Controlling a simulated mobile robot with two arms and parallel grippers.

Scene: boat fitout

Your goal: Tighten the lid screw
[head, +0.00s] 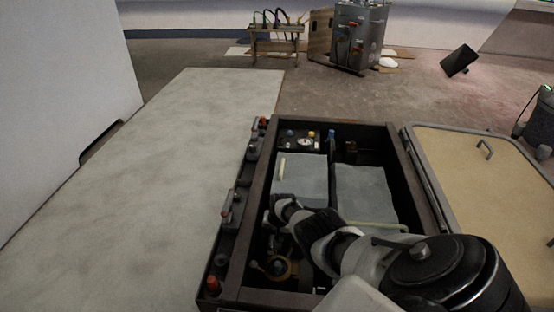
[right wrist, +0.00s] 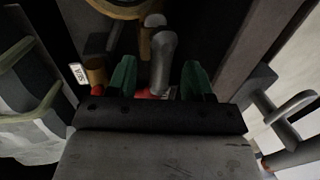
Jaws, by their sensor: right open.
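An open dark locker (head: 258,185) is set in the pale deck, its tan lid (head: 480,178) lying open on the right. My right arm reaches into it from the lower right, with the right gripper (head: 277,222) low on the left side. In the right wrist view my right gripper (right wrist: 159,80) is open, its two green fingers apart. A grey rounded upright piece (right wrist: 162,62) stands between the fingers, not gripped; I cannot tell if it is the lid screw. A brass round fitting (head: 278,268) sits at the locker's near left. My left gripper is not in view.
Two grey covered blocks (head: 302,178) and (head: 366,190) fill the locker's middle. A gauge panel (head: 304,142) is at its far end. Handles and red knobs (head: 213,283) line the left edge. A brass cylinder (right wrist: 95,72) is left of the fingers. The left deck (head: 150,180) is clear.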

